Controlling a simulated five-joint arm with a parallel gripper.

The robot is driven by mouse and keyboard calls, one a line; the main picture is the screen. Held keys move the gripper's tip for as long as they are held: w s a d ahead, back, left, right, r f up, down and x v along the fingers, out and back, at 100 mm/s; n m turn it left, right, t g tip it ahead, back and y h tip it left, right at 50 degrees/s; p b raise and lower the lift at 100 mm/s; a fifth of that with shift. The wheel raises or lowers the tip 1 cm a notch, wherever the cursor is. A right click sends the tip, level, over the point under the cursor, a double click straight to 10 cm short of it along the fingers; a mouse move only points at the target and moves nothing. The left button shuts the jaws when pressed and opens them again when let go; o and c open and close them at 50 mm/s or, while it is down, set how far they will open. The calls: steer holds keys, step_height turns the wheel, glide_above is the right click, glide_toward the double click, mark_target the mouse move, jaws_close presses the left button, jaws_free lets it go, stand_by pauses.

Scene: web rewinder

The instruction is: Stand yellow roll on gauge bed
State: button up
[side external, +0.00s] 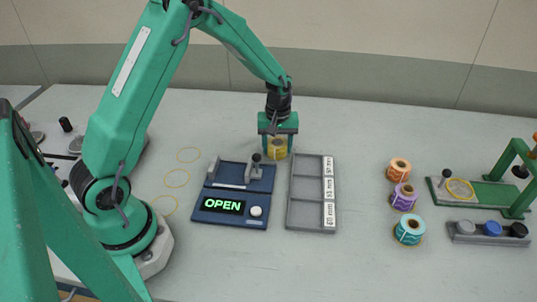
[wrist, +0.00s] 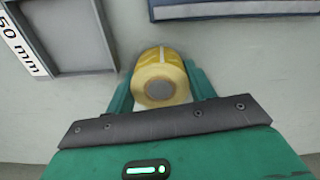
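The yellow roll (side external: 277,149) is between the two fingers of my gripper (side external: 278,146), behind the blue gauge. In the wrist view the roll (wrist: 160,82) shows its pale end and grey core, with a green finger close against each side. My gripper (wrist: 160,90) looks shut on it. I cannot tell whether the roll touches the table. The blue gauge (side external: 207,217) has grey jaws, a black-knobbed lever and a lit display reading OPEN. Its bed between the jaws looks empty.
A grey tray (side external: 311,228) with size labels stands right of the gauge. Orange (side external: 398,170), purple (side external: 403,197) and teal (side external: 409,230) rolls stand further right. A green stand (side external: 487,193) and a grey block with knobs (side external: 488,233) are at far right. Yellow rings mark the table left of the gauge.

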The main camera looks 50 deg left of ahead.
mark_target(278, 142)
steer(key=c, duration=0.4)
steer(key=shift+r, duration=0.1)
steer(key=shift+c, duration=0.2)
steer(key=shift+r, duration=0.8)
step_height(278, 142, up, 2)
steer(key=shift+r, duration=0.2)
steer(key=s+d+r, duration=0.4)
steer(key=d+r, duration=0.3)
steer(key=d, duration=0.3)
steer(key=shift+s+d, duration=0.3)
steer(key=shift+d, duration=0.1)
